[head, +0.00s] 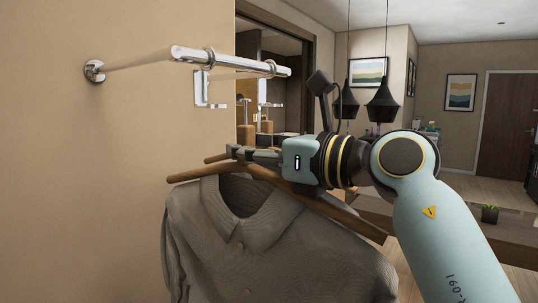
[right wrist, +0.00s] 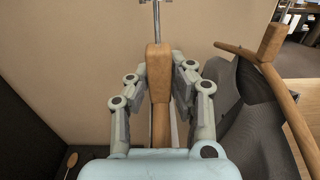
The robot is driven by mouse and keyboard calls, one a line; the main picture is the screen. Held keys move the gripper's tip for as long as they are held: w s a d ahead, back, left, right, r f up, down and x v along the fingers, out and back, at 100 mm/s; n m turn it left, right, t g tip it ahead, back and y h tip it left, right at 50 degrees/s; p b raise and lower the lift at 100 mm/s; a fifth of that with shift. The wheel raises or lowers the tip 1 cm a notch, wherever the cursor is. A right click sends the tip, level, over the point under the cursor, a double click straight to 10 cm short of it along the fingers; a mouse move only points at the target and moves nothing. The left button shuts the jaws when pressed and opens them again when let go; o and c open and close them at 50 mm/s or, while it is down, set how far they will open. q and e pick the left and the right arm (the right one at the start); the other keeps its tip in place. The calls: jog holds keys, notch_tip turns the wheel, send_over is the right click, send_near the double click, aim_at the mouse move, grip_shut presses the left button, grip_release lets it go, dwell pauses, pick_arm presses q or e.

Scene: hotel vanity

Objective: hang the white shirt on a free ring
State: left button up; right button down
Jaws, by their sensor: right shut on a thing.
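A shirt (head: 265,240) hangs on a wooden hanger (head: 350,219); it looks grey in this light, not white. My right gripper (head: 238,152) is shut on this hanger's wooden neck (right wrist: 158,72). A metal pin (head: 243,103) rises from the neck. A near ring (head: 209,60) on the rail carries an empty metal holder (head: 201,92). In the head view the pin stands right of this holder, apart from it. A far ring (head: 271,68) has another holder, with a second hanger's neck (head: 266,127) below it. The left gripper is not in view.
The chrome rail (head: 228,62) sticks out from the beige wall (head: 90,180). In the right wrist view a second wooden hanger (right wrist: 272,47) with a dark grey shirt (right wrist: 250,120) is close on the right. Black pendant lamps (head: 383,105) hang beyond my arm.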

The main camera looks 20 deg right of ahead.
jog(key=shift+r, duration=0.3)
jog(key=v, duration=0.2)
jog(key=shift+s+d, duration=0.2)
jog(key=shift+s, duration=0.15)
send_over(308, 202)
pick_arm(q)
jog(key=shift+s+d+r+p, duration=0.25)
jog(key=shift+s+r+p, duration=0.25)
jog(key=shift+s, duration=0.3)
pick_arm(e)
jog(key=shift+v, duration=0.9)
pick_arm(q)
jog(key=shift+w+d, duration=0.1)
pick_arm(e)
jog(key=shift+a, duration=0.1)
